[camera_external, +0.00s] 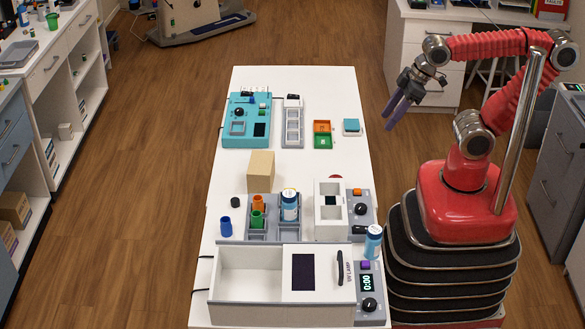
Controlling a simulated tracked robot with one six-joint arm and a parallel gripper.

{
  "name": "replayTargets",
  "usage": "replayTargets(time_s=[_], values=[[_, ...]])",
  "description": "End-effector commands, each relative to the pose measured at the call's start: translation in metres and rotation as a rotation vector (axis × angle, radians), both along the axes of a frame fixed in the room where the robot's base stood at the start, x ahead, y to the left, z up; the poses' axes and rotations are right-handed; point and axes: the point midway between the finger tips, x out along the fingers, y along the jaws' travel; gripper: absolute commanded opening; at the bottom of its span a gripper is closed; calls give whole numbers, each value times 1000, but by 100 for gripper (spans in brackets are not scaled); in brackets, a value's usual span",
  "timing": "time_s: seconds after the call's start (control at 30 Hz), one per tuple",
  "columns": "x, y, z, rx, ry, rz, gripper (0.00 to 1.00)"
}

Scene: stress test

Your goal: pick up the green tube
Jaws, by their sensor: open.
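The green tube (257,219) stands upright in a grey rack (258,235) on the white table, in front of an orange tube (262,203). Its lower part is hidden in the rack. My gripper (393,108) is open and empty, with purple fingers pointing down and left. It hangs in the air off the table's right side, well away from the green tube.
A blue-labelled bottle (290,204) stands in the rack beside the green tube. A long white box (245,268) lies in front. The table (335,90) has free room at the back right.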

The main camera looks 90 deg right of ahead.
Motion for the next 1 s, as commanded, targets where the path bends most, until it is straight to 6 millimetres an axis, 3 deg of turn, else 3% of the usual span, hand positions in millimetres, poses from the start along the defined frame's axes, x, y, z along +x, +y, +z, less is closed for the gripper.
replayTargets(time_s=[0.37,1.0], values=[[44,27,10,39,107,213,46],[149,80,12,193,169,664,46]])
